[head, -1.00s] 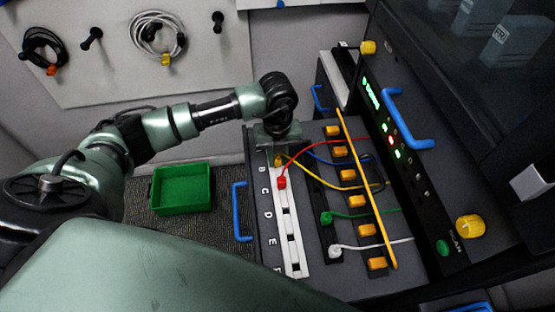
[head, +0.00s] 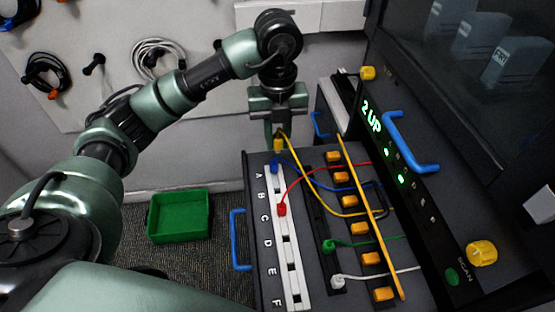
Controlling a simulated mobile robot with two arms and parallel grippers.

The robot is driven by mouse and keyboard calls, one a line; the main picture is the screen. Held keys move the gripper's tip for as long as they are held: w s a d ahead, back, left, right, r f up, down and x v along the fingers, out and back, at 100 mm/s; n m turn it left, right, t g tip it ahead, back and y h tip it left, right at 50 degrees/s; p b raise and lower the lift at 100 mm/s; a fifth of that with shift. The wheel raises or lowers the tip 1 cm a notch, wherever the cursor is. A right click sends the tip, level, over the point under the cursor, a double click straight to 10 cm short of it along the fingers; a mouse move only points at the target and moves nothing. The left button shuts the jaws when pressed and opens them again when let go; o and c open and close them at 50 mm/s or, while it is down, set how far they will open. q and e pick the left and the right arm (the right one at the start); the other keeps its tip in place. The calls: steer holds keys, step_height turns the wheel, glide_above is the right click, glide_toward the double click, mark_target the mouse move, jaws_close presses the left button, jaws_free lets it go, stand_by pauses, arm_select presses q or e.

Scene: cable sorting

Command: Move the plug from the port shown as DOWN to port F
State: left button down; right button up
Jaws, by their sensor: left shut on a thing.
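My left gripper (head: 279,128) is shut on the yellow plug (head: 279,144) and holds it in the air above the far end of the white port strip (head: 289,263). The yellow cable hangs from the plug to the right. The blue plug (head: 274,167) sits at the strip's far end near label A. The red plug (head: 281,209) sits near label C. The strip near labels D, E and F has no plugs. The panel display (head: 371,116) reads "2 UP", with two green lights below it. My right gripper is out of view.
The green plug (head: 328,246) and white plug (head: 338,281) sit on a dark strip to the right. A yellow bar (head: 370,216) crosses the cables beside several orange clips. Blue handles stand at left and right. A green bin (head: 180,217) is on the floor.

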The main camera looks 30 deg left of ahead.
mark_target(278, 136)
arm_select(q)
step_height(278, 136, up, 3)
steer(key=shift+r+p, duration=0.1)
steer(key=shift+p, duration=0.25)
steer(key=shift+r+p, duration=1.35)
steer(key=shift+r, duration=0.25)
